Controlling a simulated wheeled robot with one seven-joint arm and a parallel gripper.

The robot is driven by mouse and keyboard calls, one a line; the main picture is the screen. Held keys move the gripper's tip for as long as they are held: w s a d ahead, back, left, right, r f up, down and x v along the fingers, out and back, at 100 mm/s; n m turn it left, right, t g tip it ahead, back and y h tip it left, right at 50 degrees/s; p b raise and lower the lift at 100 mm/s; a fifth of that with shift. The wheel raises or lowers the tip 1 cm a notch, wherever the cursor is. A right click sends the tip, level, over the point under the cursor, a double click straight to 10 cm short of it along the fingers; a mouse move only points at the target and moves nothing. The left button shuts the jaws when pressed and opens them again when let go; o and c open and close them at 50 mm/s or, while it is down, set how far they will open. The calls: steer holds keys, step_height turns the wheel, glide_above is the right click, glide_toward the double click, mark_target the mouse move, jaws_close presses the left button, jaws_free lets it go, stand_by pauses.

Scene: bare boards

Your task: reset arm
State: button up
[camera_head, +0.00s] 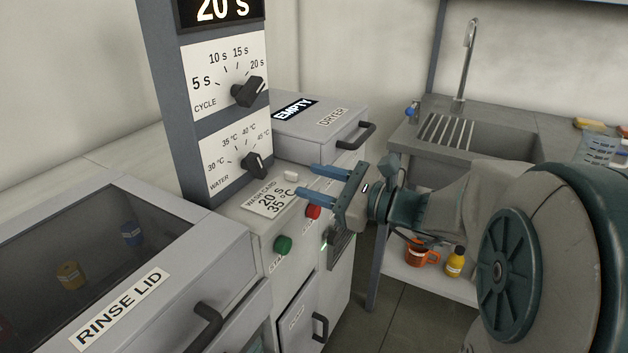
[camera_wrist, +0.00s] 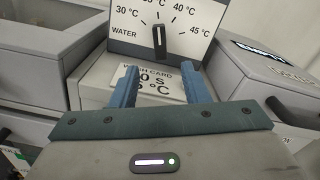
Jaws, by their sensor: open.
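My gripper (camera_head: 326,183) is open and empty, with its two blue fingers apart, in front of the control column and above the wash card (camera_head: 270,198). The card reads 20 s and 35 °C. In the wrist view the gripper (camera_wrist: 160,84) shows its fingers spread over the card (camera_wrist: 163,76), hiding part of it. The water dial (camera_head: 254,165) stands above the card; it also shows in the wrist view (camera_wrist: 159,41), its pointer near upright. The cycle dial (camera_head: 248,92) points toward 20 s. The display (camera_head: 222,10) reads 20 s.
A green button (camera_head: 282,245) and a red button (camera_head: 313,211) sit on the machine's front below my gripper. The rinse lid (camera_head: 122,307) is closed at the left. The dryer (camera_head: 318,118), labelled EMPTY, stands behind. A sink (camera_head: 480,138) is at the right, with an orange mug (camera_head: 415,254) below.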

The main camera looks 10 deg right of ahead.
steer(key=s+a+n+g+h+p, duration=0.45)
steer(key=s+n+g+p, duration=0.35)
steer(key=s+n+p, duration=0.35)
steer(key=s+d+r+n+h+p, duration=0.5)
steer(key=d+n+h+p, duration=0.3)
steer(key=d+n+h, duration=0.1)
steer(key=shift+d+r+n+h, duration=0.35)
steer(key=shift+d+n, duration=0.1)
steer(key=shift+d, duration=0.1)
steer(key=shift+c, duration=0.6)
steer(key=shift+a, duration=0.1)
